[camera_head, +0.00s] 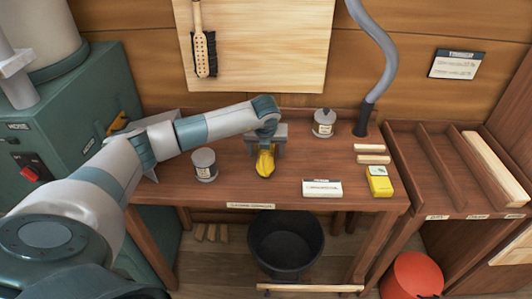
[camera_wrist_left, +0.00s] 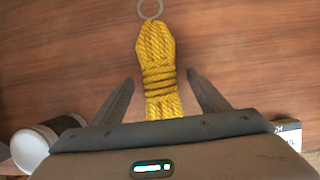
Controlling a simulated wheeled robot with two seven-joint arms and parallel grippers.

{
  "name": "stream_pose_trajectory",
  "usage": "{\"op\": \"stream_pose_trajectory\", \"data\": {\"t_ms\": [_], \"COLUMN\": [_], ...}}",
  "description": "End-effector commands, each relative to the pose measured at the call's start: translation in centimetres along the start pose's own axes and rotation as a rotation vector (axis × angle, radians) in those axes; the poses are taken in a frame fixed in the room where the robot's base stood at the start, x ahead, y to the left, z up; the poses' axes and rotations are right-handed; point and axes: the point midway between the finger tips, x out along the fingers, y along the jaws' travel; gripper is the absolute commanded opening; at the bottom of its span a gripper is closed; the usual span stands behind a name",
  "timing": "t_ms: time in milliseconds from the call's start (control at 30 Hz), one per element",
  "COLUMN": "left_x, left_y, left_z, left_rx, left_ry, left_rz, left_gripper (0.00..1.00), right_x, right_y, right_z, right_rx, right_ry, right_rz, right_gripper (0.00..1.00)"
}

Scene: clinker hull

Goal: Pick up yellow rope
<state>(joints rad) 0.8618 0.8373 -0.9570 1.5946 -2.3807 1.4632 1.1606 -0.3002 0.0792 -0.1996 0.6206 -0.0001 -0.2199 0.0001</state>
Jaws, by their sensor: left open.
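The yellow rope (camera_head: 265,163) is a small bundled hank on the wooden workbench (camera_head: 230,180). In the left wrist view the rope (camera_wrist_left: 157,70) shows its wrapped middle, with a thin pale ring (camera_wrist_left: 150,9) at its far end. My left gripper (camera_head: 266,150) is over the rope. In the left wrist view its fingers (camera_wrist_left: 159,80) are open, one on each side of the rope, with gaps between them and it. The rope's near end is hidden behind the gripper body. My right gripper is not in view.
A grey-lidded can (camera_head: 204,165) stands left of the rope, and another can (camera_head: 323,123) stands behind right. A black bucket (camera_head: 286,242) is below the bench front.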

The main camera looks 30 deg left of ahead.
Motion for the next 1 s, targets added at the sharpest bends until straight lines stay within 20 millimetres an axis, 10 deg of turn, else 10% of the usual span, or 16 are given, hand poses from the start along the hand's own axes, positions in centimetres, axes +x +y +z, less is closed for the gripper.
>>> {"op": "stream_pose_trajectory", "data": {"t_ms": [333, 567, 1000], "left_x": [-0.01, -0.02, -0.60], "left_y": [0.02, 0.01, -0.01], "left_z": [0.00, 0.01, 0.34], "left_rx": [-0.001, -0.001, -0.002], "left_ry": [0.000, 0.000, -0.002], "left_rz": [0.000, 0.000, -0.002], "left_gripper": [0.68, 0.18, 0.18], "right_x": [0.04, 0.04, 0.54], "right_y": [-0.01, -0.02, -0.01], "right_z": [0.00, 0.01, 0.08], "right_rx": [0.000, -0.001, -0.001], "right_ry": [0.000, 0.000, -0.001], "right_rz": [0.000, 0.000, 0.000], "right_gripper": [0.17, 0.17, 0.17]}}
